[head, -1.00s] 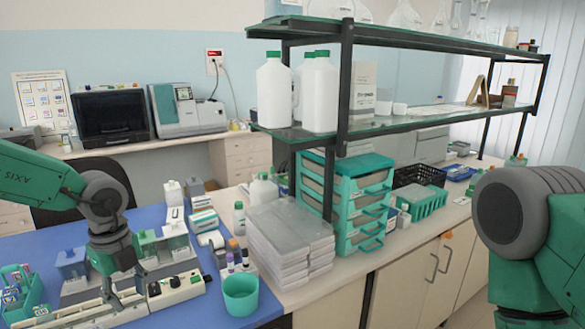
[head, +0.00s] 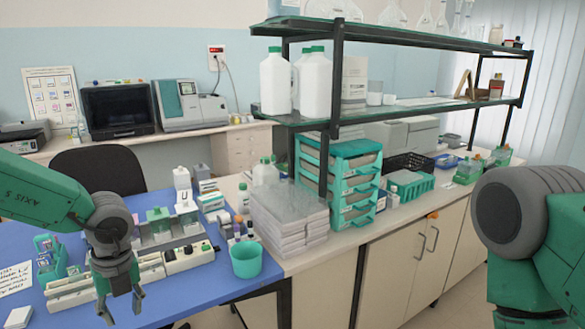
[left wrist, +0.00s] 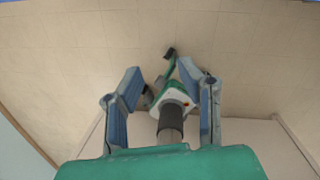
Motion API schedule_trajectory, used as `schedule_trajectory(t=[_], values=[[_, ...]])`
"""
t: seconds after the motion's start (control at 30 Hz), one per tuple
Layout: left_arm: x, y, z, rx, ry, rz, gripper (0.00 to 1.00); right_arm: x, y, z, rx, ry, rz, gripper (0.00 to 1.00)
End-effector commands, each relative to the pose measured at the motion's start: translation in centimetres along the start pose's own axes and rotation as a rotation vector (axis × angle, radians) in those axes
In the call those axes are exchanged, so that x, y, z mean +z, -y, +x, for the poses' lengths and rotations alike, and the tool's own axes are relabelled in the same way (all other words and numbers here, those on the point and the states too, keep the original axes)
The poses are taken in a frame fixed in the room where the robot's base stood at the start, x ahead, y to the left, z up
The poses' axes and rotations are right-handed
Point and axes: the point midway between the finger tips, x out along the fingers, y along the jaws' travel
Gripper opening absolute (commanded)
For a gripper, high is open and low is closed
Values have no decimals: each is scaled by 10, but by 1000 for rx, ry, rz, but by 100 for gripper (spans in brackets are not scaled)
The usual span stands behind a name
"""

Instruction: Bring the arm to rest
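My left gripper (head: 121,306) hangs fingers down at the lower left of the head view, in front of the staining station (head: 185,258) on the blue mat. Its fingers are apart with nothing between them. In the left wrist view my left gripper (left wrist: 160,105) also shows spread and empty, with pale floor and parts of my own body beyond the fingers. My right arm (head: 535,235) shows at the right edge of the head view. My right gripper is outside the head view.
A teal cup (head: 246,261) stands near the blue mat's front edge (head: 215,300). Stacked clear-lidded boxes (head: 285,225) and a teal drawer unit (head: 340,190) stand behind it. A two-tier shelf (head: 400,110) rises over the counter. A teal rack (head: 52,260) sits at the left.

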Motion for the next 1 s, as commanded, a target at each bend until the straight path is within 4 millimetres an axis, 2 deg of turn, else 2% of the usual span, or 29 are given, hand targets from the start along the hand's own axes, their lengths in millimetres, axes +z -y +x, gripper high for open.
schedule_trajectory(t=[0.17, 0.37, 0.47, 0.57, 0.77, 0.9, 0.97, 1.0], values=[[-7, -13, 34, 69, 72, 244, 32, 1, 0, 10, 0, 0, 0, 40], [-15, -27, 82, 173, 160, 654, 32, 2, 0, 22, 0, 1, 0, 40], [-25, -36, 114, 246, 200, 964, 32, 2, 0, 32, 0, 1, 0, 40], [-42, -44, 151, 322, 229, 1366, 32, 3, 0, 44, 0, 1, 0, 40], [-96, -60, 217, 413, 231, 2215, 32, 4, 0, 67, 0, 1, 0, 40], [-149, -77, 256, 391, 209, 2813, 32, 5, 1, 82, 0, 1, 0, 40], [-174, -87, 270, 354, 203, 3060, 32, 5, 1, 89, 0, 1, 0, 40], [-191, -94, 278, -299, -191, -3027, 32, 5, 1, 92, 0, 1, 0, 40]])
